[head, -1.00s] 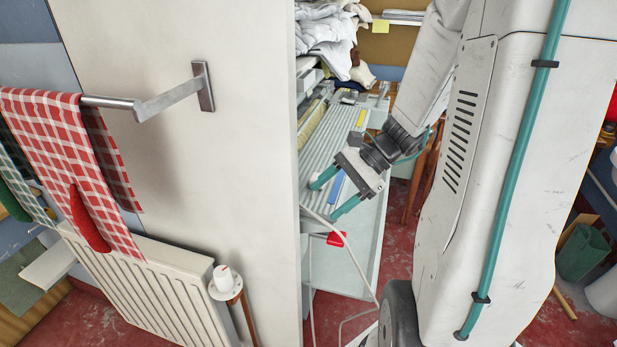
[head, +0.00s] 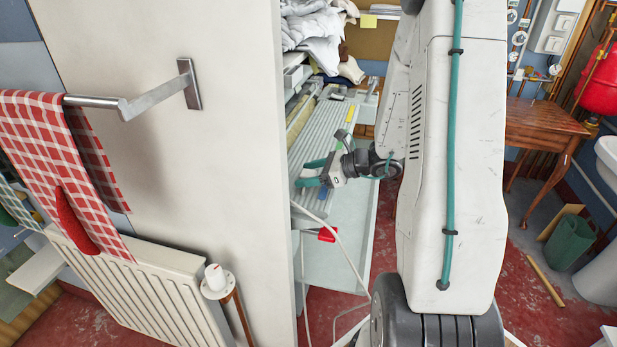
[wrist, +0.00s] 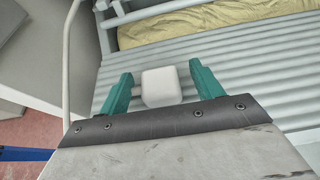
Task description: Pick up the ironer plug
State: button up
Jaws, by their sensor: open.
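A small white block (wrist: 161,87) with rounded edges, which looks like the ironer plug, shows in the wrist view between the two teal fingers. My gripper (wrist: 160,88) is open around it, with a gap on each side. I cannot tell how far below or beyond the fingertips it lies. In the head view my gripper (head: 307,172) points left over the front of the ironer (head: 338,110), and I cannot make out the white block there. A pale cable (wrist: 70,50) runs along the left of the wrist view.
The tall white panel (head: 230,150) stands close to the left of my gripper. A red part (head: 327,234) sits at the ironer's front, with a pale cable (head: 350,262) hanging near it. White laundry (head: 312,25) is piled behind. A wooden table (head: 540,125) stands at right.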

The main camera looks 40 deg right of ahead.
jog(key=shift+w+a+f, duration=0.1)
jog(key=shift+w+a, duration=0.05)
jog(key=shift+w, duration=0.05)
jog(key=c, duration=1.1)
jog(key=shift+o, duration=0.2)
